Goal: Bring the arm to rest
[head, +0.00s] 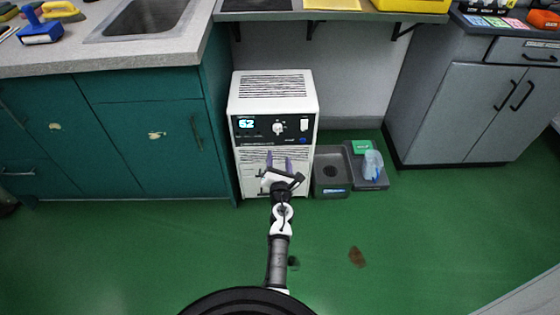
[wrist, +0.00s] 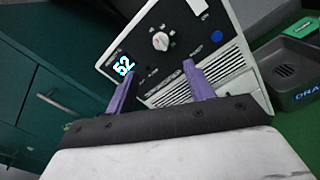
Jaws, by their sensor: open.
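My gripper (head: 279,160) is in front of the lower front of a white machine (head: 275,92) in the head view. Its two purple fingers stand apart with nothing between them. In the wrist view my gripper (wrist: 160,80) points at the machine's front panel (wrist: 165,45), which looks tilted there. I cannot tell how far the fingertips are from the panel. The panel has a white knob, a blue button and a lit display (wrist: 123,66) that seems to read 52. My arm reaches forward from the bottom of the head view.
Teal cabinets (head: 150,140) with a sink stand left of the machine, and grey cabinets (head: 480,110) to the right. A grey drain tray (head: 331,188) and another tray with a green item and a bluish bag sit on the floor. The green floor in front has a brown stain (head: 357,257).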

